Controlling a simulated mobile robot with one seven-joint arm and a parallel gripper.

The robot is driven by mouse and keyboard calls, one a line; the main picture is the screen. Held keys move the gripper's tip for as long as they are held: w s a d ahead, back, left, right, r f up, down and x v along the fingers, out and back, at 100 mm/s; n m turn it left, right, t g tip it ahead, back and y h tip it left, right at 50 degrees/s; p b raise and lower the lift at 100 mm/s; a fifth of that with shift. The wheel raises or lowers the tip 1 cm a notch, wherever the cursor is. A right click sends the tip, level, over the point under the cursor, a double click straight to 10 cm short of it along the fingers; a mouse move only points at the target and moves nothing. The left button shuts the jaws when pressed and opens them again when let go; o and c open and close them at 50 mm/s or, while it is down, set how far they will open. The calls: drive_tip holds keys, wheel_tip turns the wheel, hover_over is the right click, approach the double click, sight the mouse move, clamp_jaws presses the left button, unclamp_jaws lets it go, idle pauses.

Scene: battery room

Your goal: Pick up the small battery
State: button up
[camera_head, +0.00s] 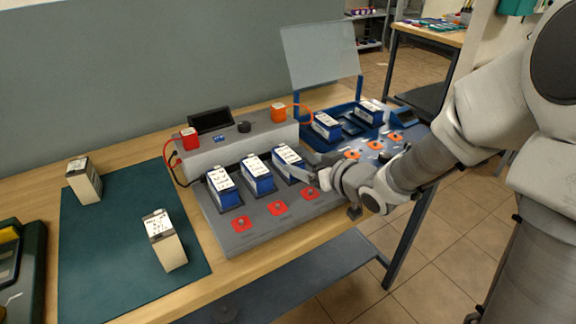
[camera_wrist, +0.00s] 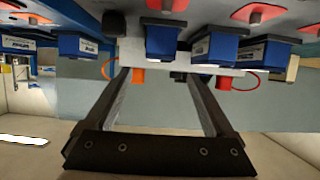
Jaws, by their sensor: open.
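Three blue batteries with white tops stand in a row in the grey charger: left (camera_head: 222,186), middle (camera_head: 257,174) and right (camera_head: 289,160). Two more, one (camera_head: 326,125) and another (camera_head: 369,112), stand in the blue charger. Two beige batteries with white tops, one (camera_head: 84,181) and another (camera_head: 166,243), stand on the green mat. I cannot tell which is the small battery. My gripper (camera_head: 308,176) is beside the right blue battery and partly hides it. In the wrist view, my gripper (camera_wrist: 160,78) is open, with a blue battery (camera_wrist: 163,42) beyond its fingertips.
The grey charger (camera_head: 240,240) has red pads in front and an orange cable behind. The blue charger (camera_head: 312,155) has a clear raised panel (camera_head: 321,55). The green mat (camera_head: 105,260) has free room. A dark case (camera_head: 30,270) sits at the left edge.

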sight(292, 158)
drive_tip(key=b+x, duration=0.1)
drive_tip(key=x, duration=0.3)
drive_tip(key=shift+w+a+f, duration=0.15)
drive_tip(key=shift+w+f, duration=0.05)
drive_tip(key=shift+w, duration=0.05)
drive_tip(key=b+x, duration=0.1)
drive_tip(key=x, duration=0.3)
drive_tip(key=shift+f, duration=0.25)
drive_tip(key=shift+w+a+f+b, duration=0.15)
drive_tip(key=shift+w+a+b, duration=0.15)
drive_tip(key=shift+w, duration=0.15)
drive_tip(key=shift+d, duration=0.1)
clamp_jaws()
